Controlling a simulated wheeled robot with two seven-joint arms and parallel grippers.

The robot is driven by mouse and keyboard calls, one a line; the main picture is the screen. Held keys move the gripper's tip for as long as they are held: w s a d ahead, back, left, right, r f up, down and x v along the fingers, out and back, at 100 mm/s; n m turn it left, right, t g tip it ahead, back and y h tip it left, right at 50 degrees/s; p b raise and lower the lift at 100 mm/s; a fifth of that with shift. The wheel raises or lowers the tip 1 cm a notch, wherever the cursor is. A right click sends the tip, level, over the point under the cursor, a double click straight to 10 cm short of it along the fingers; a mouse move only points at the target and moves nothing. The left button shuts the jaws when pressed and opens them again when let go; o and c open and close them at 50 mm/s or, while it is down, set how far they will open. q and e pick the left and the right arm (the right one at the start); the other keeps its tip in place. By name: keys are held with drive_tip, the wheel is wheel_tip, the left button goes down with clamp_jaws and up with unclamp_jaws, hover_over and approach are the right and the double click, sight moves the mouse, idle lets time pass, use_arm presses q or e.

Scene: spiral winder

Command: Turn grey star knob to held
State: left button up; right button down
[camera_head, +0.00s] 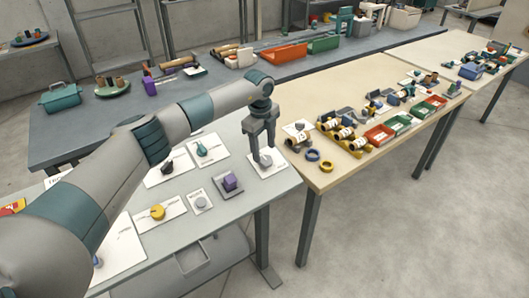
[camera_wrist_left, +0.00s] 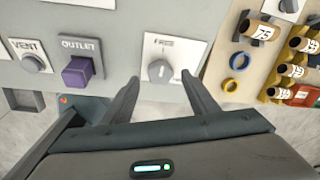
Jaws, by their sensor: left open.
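A grey knob (camera_head: 265,160) sits on a white plate at the right end of the grey table. In the left wrist view the knob (camera_wrist_left: 160,70) shows a pale pointer mark directed up toward small lettering, too small to read surely. My left gripper (camera_head: 262,150) points down over this knob. Its fingers (camera_wrist_left: 161,82) are open, one on each side of the knob and a little toward the camera from it. I cannot tell whether they touch it. My right gripper is not in view.
A purple square knob (camera_head: 230,184) labelled OUTLET and a grey round VENT knob (camera_head: 201,202) stand close by. A yellow knob (camera_head: 157,212) is further left. A beige table (camera_head: 330,175) with rings and bins stands to the right, across a narrow gap.

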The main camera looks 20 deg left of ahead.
sight(265, 158)
use_arm(q)
drive_tip(key=shift+w+f+p, duration=0.2)
drive_tip(key=shift+f+p, duration=0.35)
drive_tip(key=shift+f, duration=1.7)
drive_tip(key=c, duration=1.1)
